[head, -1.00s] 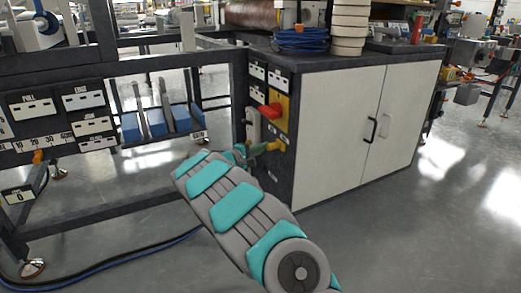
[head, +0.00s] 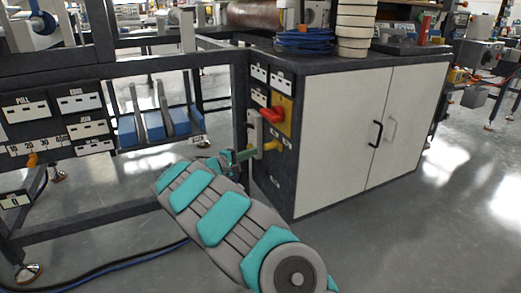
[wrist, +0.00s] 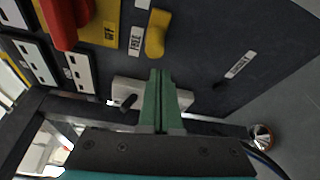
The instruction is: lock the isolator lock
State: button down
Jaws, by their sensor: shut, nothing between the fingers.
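The isolator's red handle (head: 271,114) sits on a yellow plate (head: 284,117) on the dark cabinet's end panel. Its red handle (wrist: 60,22) and yellow plate (wrist: 105,28) also show at the upper left of the wrist view. A small yellow lever (head: 273,146) is below them; in the wrist view the lever (wrist: 157,33) stands beside a label (wrist: 135,40) reading FREE. My gripper (head: 250,153) is shut and empty, left of the yellow lever. In the wrist view its green fingertips (wrist: 159,74) show apart from the lever.
A pale bracket (wrist: 122,90) with a dark knob lies behind my fingers. Another label (wrist: 238,67) is to the right, too small to read. White cabinet doors (head: 340,125) stand right of the panel. An open machine frame is at the left; the floor (head: 400,240) at right is clear.

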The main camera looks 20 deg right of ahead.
jog(key=shift+v, duration=2.8)
